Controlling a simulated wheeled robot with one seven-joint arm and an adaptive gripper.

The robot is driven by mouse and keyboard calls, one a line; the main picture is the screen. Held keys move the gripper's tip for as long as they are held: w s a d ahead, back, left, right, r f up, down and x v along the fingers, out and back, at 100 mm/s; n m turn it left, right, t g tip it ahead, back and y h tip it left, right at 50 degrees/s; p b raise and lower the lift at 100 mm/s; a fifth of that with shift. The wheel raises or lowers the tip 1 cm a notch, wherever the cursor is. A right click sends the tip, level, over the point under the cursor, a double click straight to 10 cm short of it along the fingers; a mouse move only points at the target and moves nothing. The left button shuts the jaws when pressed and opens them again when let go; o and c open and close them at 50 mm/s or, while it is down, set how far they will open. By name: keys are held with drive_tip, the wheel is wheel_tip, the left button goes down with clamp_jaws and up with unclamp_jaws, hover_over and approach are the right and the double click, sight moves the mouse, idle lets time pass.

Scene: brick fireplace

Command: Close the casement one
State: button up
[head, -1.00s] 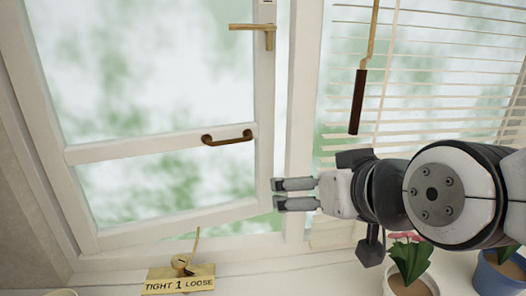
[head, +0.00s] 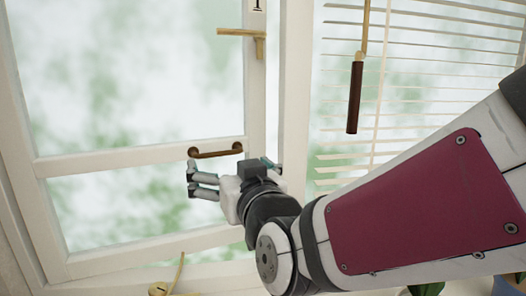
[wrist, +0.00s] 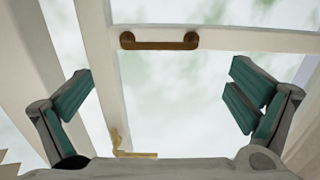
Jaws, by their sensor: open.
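Casement one (head: 110,157) is the white-framed sash at the left of the head view, with a "1" label near its top right. It stands ajar: its bottom rail slopes up to the right, with outdoor green below it. A brown pull handle (head: 215,150) is on its middle rail and also shows in the wrist view (wrist: 160,42). A brass lever (head: 240,32) is on its right stile, pointing left. My gripper (head: 232,169) is open and empty, just below the brown handle in the head view. In the wrist view the handle lies ahead, between the spread fingers (wrist: 160,92).
A dark brown rod handle (head: 355,97) hangs before the slatted blind (head: 430,90) at right. A brass stay (head: 175,275) is at the bottom of the frame. Potted plants (head: 428,288) on the sill are partly hidden by my arm.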

sight(220, 154)
drive_tip(key=x, duration=0.9)
drive_tip(key=shift+w+f+b, duration=0.1)
drive_tip(key=shift+b, duration=0.2)
